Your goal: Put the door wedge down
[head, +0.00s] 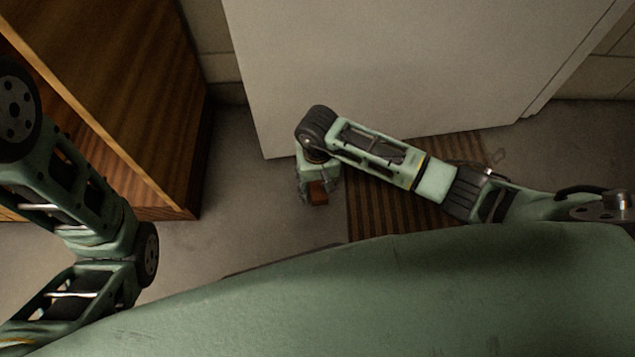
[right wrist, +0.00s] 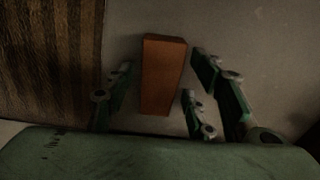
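The door wedge (right wrist: 162,75) is a reddish-brown block. In the right wrist view it lies between the fingers of my right gripper (right wrist: 158,84), with a visible gap on its left and a narrow one on its right. In the head view the wedge (head: 318,193) shows just below my right gripper (head: 316,192), low near the floor beside the striped mat. The right fingers look spread and not pressed on the wedge. Whether the wedge rests fully on the floor is hard to tell. My left arm shows at the left, but its gripper is out of view.
A pale door panel (head: 400,65) stands behind my right arm. A brown striped mat (head: 365,208) lies on the floor (head: 240,190) right of the wedge. A wooden cabinet (head: 120,85) stands at the left. Bare floor lies between cabinet and wedge.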

